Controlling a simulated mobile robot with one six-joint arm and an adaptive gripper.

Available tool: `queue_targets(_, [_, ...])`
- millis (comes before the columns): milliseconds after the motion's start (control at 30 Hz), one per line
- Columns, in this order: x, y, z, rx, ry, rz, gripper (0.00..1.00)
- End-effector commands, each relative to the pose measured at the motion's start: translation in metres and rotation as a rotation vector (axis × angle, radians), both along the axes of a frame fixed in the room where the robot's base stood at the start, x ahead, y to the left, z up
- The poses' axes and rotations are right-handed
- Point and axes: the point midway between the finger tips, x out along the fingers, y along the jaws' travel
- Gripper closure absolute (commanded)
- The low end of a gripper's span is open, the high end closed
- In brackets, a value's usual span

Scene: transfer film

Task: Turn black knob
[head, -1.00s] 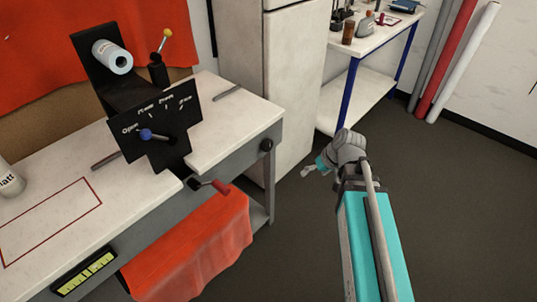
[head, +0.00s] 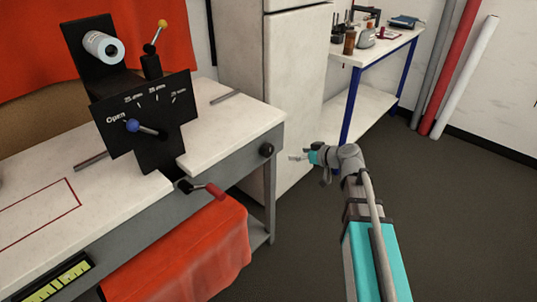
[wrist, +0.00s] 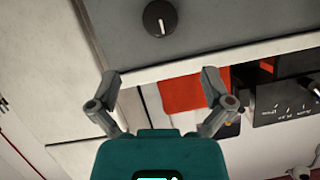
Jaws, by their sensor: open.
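The black knob (head: 267,150) is a small round knob on the grey end of the workbench, just below the white top. In the wrist view the knob (wrist: 160,18) shows at the top centre, with a white pointer line on its face. My gripper (head: 297,156) is to the right of the knob in the head view, apart from it and pointing left toward the bench. In the wrist view my gripper (wrist: 160,77) has its two fingers spread wide with nothing between them. The knob lies beyond the fingertips, roughly centred between them.
The workbench (head: 235,122) carries a black film device (head: 150,150) with a blue-tipped lever, a yellow-tipped lever and a red-handled crank (head: 208,190). A pale cabinet (head: 295,90) stands close behind my gripper. Open floor (head: 460,220) lies to the right.

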Motion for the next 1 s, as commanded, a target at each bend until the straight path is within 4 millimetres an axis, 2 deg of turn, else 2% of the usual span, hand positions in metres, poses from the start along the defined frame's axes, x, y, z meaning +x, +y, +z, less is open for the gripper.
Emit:
queue_targets(267, [0.001, 0.001, -0.001, -0.001, 0.002, 0.000, 0.00])
queue_targets(467, [0.007, 0.009, -0.006, 0.000, 0.003, 0.001, 0.00])
queue_targets(667, [0.019, 0.027, -0.016, 0.000, 0.002, 0.002, 0.00])
queue_targets(1000, [0.046, 0.067, -0.036, -0.002, 0.002, 0.002, 0.00])
